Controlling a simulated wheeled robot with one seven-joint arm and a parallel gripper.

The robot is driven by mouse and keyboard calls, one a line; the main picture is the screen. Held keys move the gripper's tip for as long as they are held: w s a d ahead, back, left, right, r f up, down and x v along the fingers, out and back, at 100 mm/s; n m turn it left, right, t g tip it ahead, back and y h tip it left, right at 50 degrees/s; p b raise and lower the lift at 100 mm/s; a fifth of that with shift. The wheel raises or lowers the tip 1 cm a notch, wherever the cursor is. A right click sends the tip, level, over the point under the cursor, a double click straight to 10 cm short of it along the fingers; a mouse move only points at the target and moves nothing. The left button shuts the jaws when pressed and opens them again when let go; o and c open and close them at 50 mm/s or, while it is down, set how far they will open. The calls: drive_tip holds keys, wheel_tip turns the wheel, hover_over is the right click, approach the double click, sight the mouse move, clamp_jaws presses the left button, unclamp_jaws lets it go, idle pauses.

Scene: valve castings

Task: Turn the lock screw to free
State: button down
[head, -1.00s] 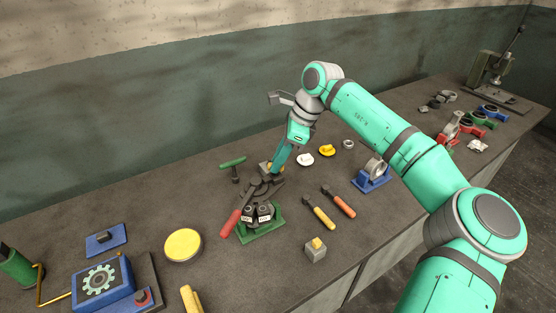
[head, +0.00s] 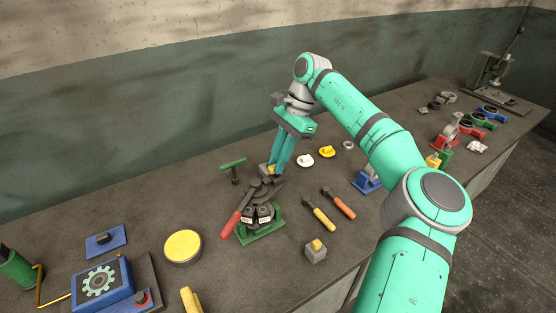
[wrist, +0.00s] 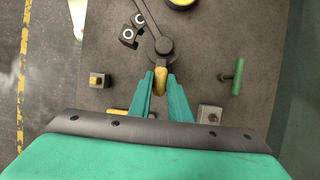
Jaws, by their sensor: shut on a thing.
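The lock screw appears to be the yellow tab (wrist: 160,79) on a dark round part (wrist: 164,45) in the wrist view. My gripper (wrist: 160,82) is shut on this tab, one teal finger on each side. In the head view my gripper (head: 272,172) points down at the far end of a dark clamp fixture (head: 268,192) on a green base (head: 262,235). Its fingers hide most of the tab there. How far the screw is turned cannot be told.
A green T-handle (head: 232,165) stands left of the gripper. A red-handled lever (head: 231,224) lies beside the fixture. A grey block with a yellow knob (head: 316,252) and yellow- and orange-handled tools (head: 338,204) are to the right. A yellow disc (head: 183,246) is at left.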

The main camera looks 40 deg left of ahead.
drive_tip(key=shift+d+f, duration=0.1)
drive_tip(key=shift+f, duration=0.1)
drive_tip(key=c, duration=1.6)
unclamp_jaws()
drive_tip(key=shift+c, duration=0.2)
drive_tip(key=shift+r, duration=0.1)
drive_tip(key=v, duration=1)
drive_tip(key=shift+w+r, duration=0.15)
drive_tip(key=shift+r, duration=0.25)
drive_tip(key=shift+f, duration=0.1)
